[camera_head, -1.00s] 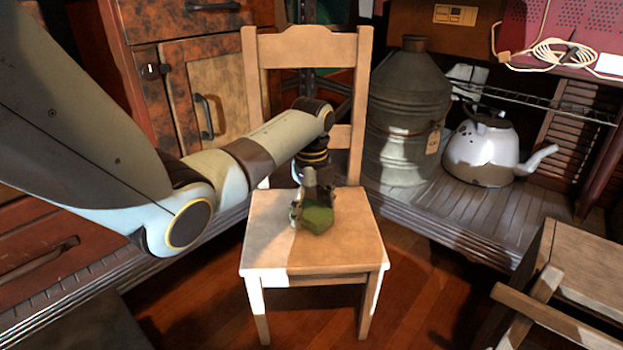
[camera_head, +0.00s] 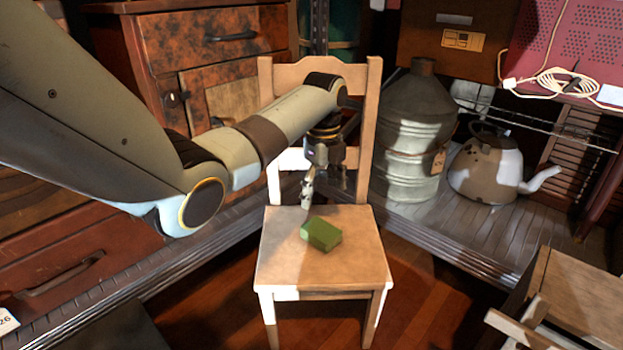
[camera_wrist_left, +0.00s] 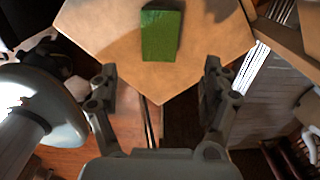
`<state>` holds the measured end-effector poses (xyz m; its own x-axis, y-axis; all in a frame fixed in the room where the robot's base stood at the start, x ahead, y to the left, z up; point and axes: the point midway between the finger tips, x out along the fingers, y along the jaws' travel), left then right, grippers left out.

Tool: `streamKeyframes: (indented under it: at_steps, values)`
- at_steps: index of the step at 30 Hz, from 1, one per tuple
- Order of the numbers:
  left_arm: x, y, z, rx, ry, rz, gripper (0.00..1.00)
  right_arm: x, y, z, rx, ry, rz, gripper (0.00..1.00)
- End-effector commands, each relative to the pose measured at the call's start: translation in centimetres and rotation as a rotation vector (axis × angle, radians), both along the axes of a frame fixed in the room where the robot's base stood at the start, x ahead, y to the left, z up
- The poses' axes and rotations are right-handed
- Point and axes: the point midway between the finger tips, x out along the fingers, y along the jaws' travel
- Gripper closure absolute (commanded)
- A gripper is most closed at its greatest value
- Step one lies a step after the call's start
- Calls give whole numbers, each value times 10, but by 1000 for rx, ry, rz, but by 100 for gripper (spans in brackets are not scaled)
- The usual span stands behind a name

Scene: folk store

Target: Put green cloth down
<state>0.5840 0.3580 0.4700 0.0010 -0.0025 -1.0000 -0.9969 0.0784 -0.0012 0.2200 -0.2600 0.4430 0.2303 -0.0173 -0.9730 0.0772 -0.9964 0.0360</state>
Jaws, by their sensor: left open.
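The green cloth (camera_head: 321,235) is a small folded block lying on the seat of the wooden chair (camera_head: 345,268). In the left wrist view the cloth (camera_wrist_left: 161,34) lies on the bare seat (camera_wrist_left: 110,45), beyond the fingertips. My left gripper (camera_head: 308,193) is above the back part of the seat, behind the cloth and apart from it. In the left wrist view my left gripper (camera_wrist_left: 160,85) has its fingers spread wide with nothing between them. My right gripper is not in view.
The chair's backrest (camera_head: 372,130) rises close behind my left gripper. A metal can (camera_head: 412,140) and a white kettle (camera_head: 490,170) stand on a shelf to the right. Wooden drawers (camera_head: 215,45) stand at the left. Another wooden piece of furniture (camera_head: 580,290) is at lower right.

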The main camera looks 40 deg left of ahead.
Motion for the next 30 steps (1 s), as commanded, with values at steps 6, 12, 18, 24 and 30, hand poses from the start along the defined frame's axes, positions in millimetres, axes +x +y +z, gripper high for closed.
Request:
streamKeyframes:
  at_steps: [6, 12, 18, 24, 30]
  values:
    - [-7, -2, -5, 3, 1, 23, 19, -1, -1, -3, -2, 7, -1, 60]
    - [-83, -25, -61, 26, -34, 306, 19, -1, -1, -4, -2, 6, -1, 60]
    - [-216, -63, -91, -10, -119, 820, 19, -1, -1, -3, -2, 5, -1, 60]
    - [-320, -88, -62, -97, -173, 1289, 19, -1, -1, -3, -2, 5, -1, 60]
    - [-361, -97, -33, -154, -191, 1530, 19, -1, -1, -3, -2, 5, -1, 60]
